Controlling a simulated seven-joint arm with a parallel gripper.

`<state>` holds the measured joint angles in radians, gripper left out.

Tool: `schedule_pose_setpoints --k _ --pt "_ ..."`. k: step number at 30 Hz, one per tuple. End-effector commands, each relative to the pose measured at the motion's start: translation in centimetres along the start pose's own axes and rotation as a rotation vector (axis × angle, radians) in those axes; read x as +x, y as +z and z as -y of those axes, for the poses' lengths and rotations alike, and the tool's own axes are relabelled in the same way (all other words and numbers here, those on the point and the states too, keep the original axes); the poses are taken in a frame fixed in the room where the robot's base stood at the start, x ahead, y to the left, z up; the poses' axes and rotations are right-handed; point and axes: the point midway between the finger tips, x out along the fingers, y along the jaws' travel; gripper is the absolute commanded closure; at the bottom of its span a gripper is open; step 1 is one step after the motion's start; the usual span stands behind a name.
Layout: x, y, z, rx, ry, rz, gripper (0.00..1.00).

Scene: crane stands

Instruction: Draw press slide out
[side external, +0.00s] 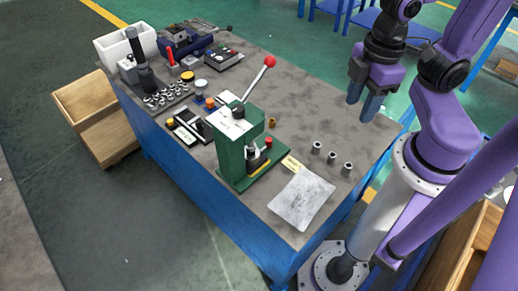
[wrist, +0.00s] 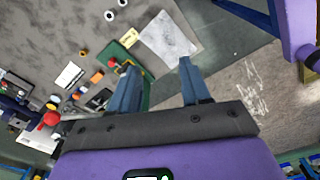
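The green press (side external: 240,150) stands on the workbench, with a long lever ending in a red knob (side external: 269,62). A dark cylindrical part with a pale collar (side external: 253,155) sits low at the press front, above a yellow-edged base; I cannot tell which part is the slide. In the wrist view the press (wrist: 128,40) is partly hidden behind my left finger, and the red knob (wrist: 50,118) shows at lower left. My gripper (side external: 363,104) hangs above the bench's right end, well apart from the press. Its blue fingers (wrist: 157,66) are spread with nothing between them.
A pale sheet (side external: 302,198) and several small metal cylinders (side external: 332,157) lie right of the press. The bench's upper right is clear.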

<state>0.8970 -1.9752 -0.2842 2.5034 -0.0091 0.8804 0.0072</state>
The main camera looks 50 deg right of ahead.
Motion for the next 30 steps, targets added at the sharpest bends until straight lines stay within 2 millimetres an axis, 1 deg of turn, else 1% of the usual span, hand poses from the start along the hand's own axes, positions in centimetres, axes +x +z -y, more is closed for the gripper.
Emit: schedule_pose_setpoints --k 2,5,9,12,16,18,21,25,30 --pt "1.0 -0.8 -1.2 0.043 0.019 -0.014 0.52" --pt "2.8 -2.4 -3.7 0.123 0.054 -0.057 0.52" --pt "6.0 -4.2 -8.1 0.243 0.097 -0.132 0.52" --pt "8.2 -4.8 -11.0 0.32 0.113 -0.187 0.52" --pt "10.5 -5.0 -13.8 0.4 0.114 -0.255 0.52" --pt "11.4 -5.0 -14.8 0.433 0.11 -0.285 0.52" --pt "12.2 -4.9 -15.7 0.464 0.103 -0.318 0.52" --pt "12.7 -5.0 -16.1 0.481 0.098 -0.339 0.52" --pt "13.6 -5.3 -16.2 0.481 0.093 -0.34 0.52"
